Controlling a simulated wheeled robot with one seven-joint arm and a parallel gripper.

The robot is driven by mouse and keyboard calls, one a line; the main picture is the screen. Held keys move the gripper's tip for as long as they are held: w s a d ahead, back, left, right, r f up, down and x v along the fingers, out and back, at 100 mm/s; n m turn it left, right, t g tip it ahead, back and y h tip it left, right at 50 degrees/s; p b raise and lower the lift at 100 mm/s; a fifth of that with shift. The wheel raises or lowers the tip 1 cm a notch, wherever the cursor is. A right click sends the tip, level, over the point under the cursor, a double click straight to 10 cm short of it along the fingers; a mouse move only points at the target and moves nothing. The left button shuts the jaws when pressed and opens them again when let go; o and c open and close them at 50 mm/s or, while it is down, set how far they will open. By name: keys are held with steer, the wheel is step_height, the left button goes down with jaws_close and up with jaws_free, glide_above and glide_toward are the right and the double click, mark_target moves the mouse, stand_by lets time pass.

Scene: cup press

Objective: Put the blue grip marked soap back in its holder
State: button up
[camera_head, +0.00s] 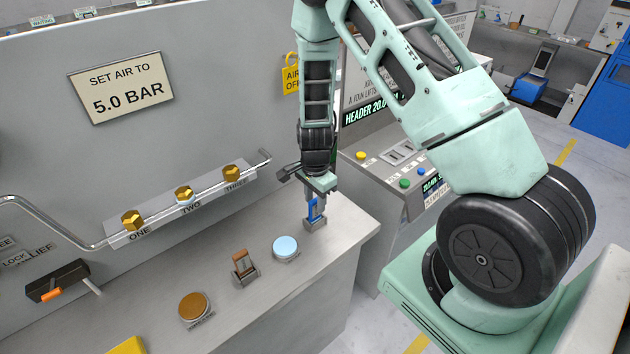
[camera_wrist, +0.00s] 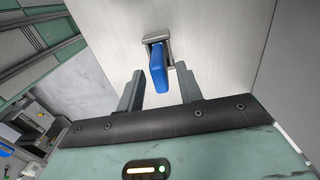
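The blue grip (camera_head: 314,209) is at the right end of the grey bench top, standing in a small grey holder (camera_head: 317,225). In the wrist view the blue grip (camera_wrist: 158,68) rises out of the square holder (camera_wrist: 152,39) toward the camera. My gripper (camera_head: 315,200) is above the holder, pointing down. In the wrist view my gripper (camera_wrist: 159,72) is open, one finger on each side of the grip, with gaps visible. The soap marking cannot be read in either view.
A blue disc (camera_head: 285,247), a brown grip (camera_head: 240,262) in a similar holder and a brown disc (camera_head: 194,307) are to the left on the bench (camera_head: 345,228). A metal pipe with brass knobs (camera_head: 184,194) runs along the wall. A console (camera_head: 400,170) stands behind on the right.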

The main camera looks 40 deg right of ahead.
step_height(320, 180, up, 9)
steer(key=shift+r+b, duration=0.2)
steer(key=shift+b, duration=0.75)
steer(key=s+a+r+n+y, duration=0.1)
steer(key=s+a+r+n, duration=0.25)
steer(key=a, duration=0.25)
steer(key=s+a+r+n, duration=0.3)
steer(key=a+n, duration=0.2)
steer(key=a, duration=0.2)
steer(key=s+a+r+n+y, duration=0.1)
steer(key=s+a+r+n, duration=0.25)
steer(key=a, duration=0.25)
steer(key=s+a+r+n, duration=0.2)
steer(key=s+n, duration=0.4)
steer(key=s, duration=0.1)
steer(key=s+a+r+n+h, duration=0.1)
steer(key=s+a+r+n, duration=0.1)
steer(key=s+n, duration=0.5)
steer(key=shift+s+a+r, duration=0.15)
steer(key=shift+a+r, duration=0.05)
steer(key=shift+a, duration=0.55)
step_height(320, 180, down, 5)
steer(key=b, duration=0.5)
steer(key=shift+f, duration=0.2)
